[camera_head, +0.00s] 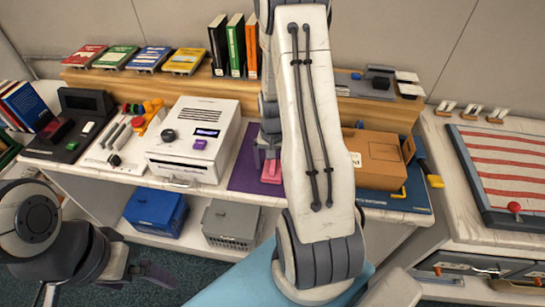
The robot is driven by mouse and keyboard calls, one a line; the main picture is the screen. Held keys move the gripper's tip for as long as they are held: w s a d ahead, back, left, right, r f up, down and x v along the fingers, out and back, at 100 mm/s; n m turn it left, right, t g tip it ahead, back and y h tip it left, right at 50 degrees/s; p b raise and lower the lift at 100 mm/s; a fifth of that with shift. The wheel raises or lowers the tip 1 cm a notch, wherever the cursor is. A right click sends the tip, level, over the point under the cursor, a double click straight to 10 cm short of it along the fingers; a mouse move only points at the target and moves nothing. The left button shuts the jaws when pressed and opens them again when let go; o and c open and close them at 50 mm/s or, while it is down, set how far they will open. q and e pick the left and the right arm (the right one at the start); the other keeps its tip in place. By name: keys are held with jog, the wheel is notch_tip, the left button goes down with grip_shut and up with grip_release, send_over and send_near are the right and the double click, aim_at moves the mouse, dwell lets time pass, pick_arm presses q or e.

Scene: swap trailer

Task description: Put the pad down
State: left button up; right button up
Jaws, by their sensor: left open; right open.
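A small pink block (271,172), which may be the pad, lies on the purple mat (243,172) on the counter. My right arm hides the right side of the mat and perhaps part of the block. My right gripper (268,150) is open just above and behind the pink block, mostly hidden by the arm; I cannot see whether it touches the block. My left gripper (150,274) is open and empty, low at the bottom left in front of the shelf.
A white device (195,140) stands left of the mat, and a cardboard box (377,160) stands right of my arm. Books (237,45) stand on the wooden ledge behind. Blue (156,212) and grey (230,224) crates sit below the counter. A striped panel (510,165) is at far right.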

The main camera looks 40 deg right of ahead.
aim_at(273, 163)
notch_tip(273, 163, up, 12)
jog(key=shift+b, duration=0.35)
dwell(0.5)
